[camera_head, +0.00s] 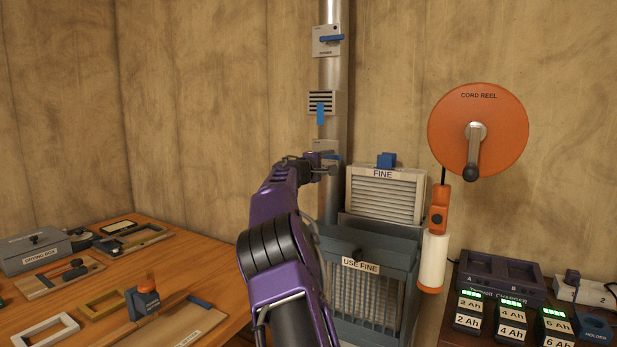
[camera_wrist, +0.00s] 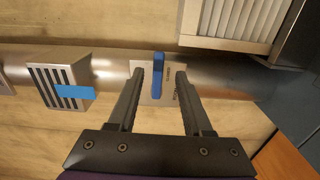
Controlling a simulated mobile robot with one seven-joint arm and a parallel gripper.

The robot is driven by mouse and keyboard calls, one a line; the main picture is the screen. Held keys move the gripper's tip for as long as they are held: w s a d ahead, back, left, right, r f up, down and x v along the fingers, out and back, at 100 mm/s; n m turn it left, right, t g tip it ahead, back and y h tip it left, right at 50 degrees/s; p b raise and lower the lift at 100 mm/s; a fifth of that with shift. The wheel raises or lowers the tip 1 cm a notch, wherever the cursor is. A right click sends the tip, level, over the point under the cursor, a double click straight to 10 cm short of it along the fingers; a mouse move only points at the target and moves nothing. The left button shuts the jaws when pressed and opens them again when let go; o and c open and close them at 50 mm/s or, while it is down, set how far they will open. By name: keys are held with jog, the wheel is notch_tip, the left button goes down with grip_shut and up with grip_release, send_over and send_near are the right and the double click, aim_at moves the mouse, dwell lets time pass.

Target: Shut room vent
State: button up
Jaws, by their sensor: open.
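A slatted vent box (camera_head: 323,101) sits on the upright metal duct (camera_head: 331,65); its dark slats show, and its blue tab (camera_head: 320,113) points down. In the wrist view the vent box (camera_wrist: 47,88) and its tab (camera_wrist: 75,92) are left of my fingers. Below it on the duct, a pale plate (camera_wrist: 149,94) carries a blue lever (camera_wrist: 158,75) lying across the duct. My gripper (camera_head: 326,168) is open at this plate; in the wrist view the lever shows between its fingers (camera_wrist: 160,74). I cannot tell whether they touch it. My gripper partly hides the plate in the head view.
Another plate with a blue lever (camera_head: 332,39) is higher on the duct. A filter marked FINE (camera_head: 385,195) stands right of my gripper above a grey housing (camera_head: 402,255). An orange cord reel (camera_head: 495,110) hangs further right. A wooden bench (camera_head: 205,260) is at left.

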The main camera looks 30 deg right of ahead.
jog(key=v, duration=1.3)
jog(key=shift+s, duration=0.2)
